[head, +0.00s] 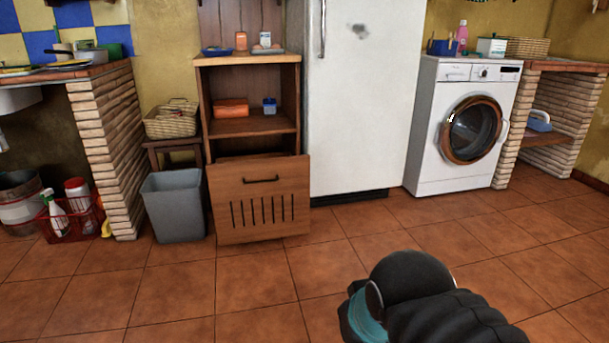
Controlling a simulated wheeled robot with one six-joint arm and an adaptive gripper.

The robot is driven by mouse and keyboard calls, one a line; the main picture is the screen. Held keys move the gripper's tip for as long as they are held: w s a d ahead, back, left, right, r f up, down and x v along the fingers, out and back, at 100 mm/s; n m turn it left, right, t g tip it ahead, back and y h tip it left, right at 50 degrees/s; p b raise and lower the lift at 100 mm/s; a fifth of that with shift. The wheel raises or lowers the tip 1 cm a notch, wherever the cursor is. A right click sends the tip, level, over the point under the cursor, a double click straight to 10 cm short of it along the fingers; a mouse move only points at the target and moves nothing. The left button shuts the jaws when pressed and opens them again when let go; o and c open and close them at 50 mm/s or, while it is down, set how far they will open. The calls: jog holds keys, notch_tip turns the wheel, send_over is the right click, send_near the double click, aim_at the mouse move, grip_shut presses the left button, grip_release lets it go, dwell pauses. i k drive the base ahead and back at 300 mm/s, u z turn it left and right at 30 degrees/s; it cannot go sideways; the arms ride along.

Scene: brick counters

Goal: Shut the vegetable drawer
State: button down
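The vegetable drawer (258,215) is the low wooden front with a dark handle (261,180) and a row of vertical slots. It stands out from the wooden cabinet (250,62), with a dark gap behind its top edge, so it is partly open. What is inside it is hidden. Part of my arm, black with a teal band, shows at the bottom right, apart from the drawer and over the floor. My gripper's fingers do not show.
A grey bin (173,207) stands close to the drawer's left side. The white fridge (362,110) stands to the right of the cabinet. A red basket (68,225) of bottles is at the far left, and a washing machine (432,130) at the right. The tiled floor (240,285) before the drawer is clear.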

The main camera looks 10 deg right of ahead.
aim_at(254, 197)
jog(key=u, duration=1.15)
jog(key=i, duration=0.95)
jog(key=z, duration=0.4)
jog(key=i, duration=0.85)
jog(key=z, duration=0.8)
